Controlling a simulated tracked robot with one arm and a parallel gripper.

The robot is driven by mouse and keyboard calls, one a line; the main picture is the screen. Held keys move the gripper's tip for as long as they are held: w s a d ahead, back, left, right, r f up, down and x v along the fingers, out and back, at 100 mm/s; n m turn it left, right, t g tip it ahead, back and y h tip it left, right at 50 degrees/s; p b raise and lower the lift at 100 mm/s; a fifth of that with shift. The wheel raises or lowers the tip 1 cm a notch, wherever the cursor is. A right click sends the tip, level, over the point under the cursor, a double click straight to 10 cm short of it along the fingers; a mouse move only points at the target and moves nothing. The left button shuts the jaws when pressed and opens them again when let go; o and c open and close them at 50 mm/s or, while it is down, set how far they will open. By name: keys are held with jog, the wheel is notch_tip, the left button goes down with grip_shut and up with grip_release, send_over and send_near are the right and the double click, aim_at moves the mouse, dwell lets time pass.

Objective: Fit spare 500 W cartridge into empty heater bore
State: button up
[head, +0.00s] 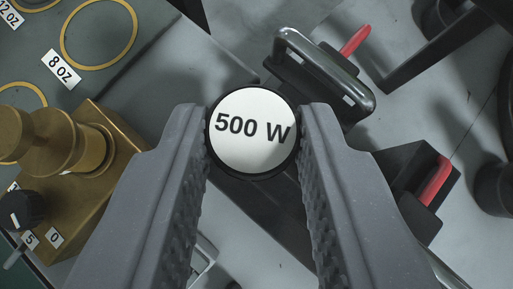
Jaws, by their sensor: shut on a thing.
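My gripper (253,135) is shut on the 500 W cartridge (252,132), which sits between the two ridged grey fingers. I see the cartridge end-on: a round white face with a dark rim and the print "500 W". Its length is hidden behind that face. A brass block with a stepped round brass part (72,148) stands at the left, apart from my gripper. I cannot make out an empty heater bore in this view.
A grey surface at upper left carries brass rings (98,66) and an "8 OZ" label (61,69). A black knob (14,209) is at lower left. A metal-handled black object (322,75) and red levers (434,181) lie at the right. Grey floor shows at far right.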

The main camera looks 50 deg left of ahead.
jog(key=shift+f+b, duration=1.8)
jog(key=shift+f, duration=0.35)
jog(key=shift+b, duration=0.95)
dwell(0.4)
jog(key=shift+f+b, duration=2.4)
jog(key=shift+f, duration=0.2)
jog(key=o, duration=1.1)
jog(key=shift+s+r, duration=0.1)
jog(key=v, duration=1.3)
jog(key=shift+s+d+r, duration=0.1)
jog(key=shift+d+r, duration=0.1)
